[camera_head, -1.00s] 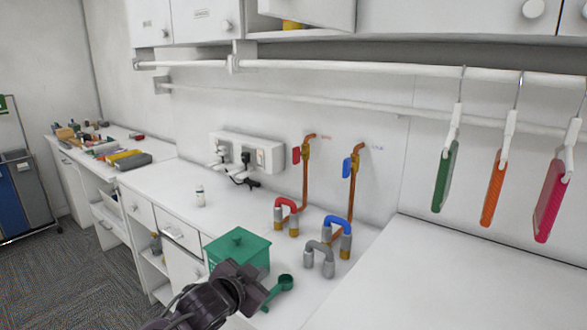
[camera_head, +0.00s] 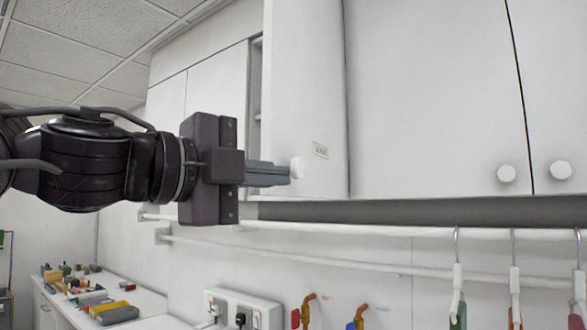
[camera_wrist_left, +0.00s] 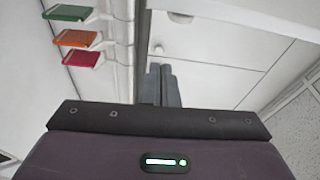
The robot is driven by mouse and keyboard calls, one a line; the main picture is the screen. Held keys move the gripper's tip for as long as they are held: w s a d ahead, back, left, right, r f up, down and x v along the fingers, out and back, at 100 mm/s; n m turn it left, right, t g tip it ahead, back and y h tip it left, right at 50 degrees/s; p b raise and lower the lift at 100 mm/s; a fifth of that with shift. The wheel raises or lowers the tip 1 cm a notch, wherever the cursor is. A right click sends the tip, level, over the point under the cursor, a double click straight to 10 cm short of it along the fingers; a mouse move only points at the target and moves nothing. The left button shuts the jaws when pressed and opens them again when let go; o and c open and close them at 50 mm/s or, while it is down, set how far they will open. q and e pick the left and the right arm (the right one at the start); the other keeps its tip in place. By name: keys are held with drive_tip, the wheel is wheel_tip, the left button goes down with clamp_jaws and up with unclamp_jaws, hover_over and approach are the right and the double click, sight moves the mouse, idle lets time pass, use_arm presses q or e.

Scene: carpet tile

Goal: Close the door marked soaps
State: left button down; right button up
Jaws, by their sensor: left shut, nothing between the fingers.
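The wall-cabinet door (camera_head: 305,90) with a small label (camera_head: 320,150) stands partly open, with a dark gap and shelf edges showing at its left. The label is too small to read for certain. Its white round knob (camera_head: 297,168) is near the door's lower edge. My left gripper (camera_head: 288,176) is shut and empty, its fingertips at or just in front of that knob; I cannot tell whether they touch. In the left wrist view the shut fingers (camera_wrist_left: 163,82) point at a white door face with a small knob (camera_wrist_left: 158,49) just beyond them. My right gripper is not in view.
Closed cabinet doors (camera_head: 430,90) with white knobs (camera_head: 507,173) are to the right. Below run white rails (camera_head: 380,235) with hanging boards, including a green one (camera_head: 458,313). A counter with clutter (camera_head: 100,300) and a socket box (camera_head: 243,308) lie lower.

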sight(293, 163)
use_arm(q)
drive_tip(key=w+d+p, duration=0.1)
drive_tip(key=w+p, duration=0.1)
drive_tip(key=w+d+r+p, duration=0.1)
drive_tip(key=w+p, duration=0.1)
drive_tip(key=w+d+r+p, duration=0.1)
drive_tip(key=w+p, duration=0.1)
drive_tip(key=shift+r, duration=0.25)
drive_tip(key=shift+w+f+m, duration=0.1)
drive_tip(key=shift+m, duration=0.2)
idle(0.4)
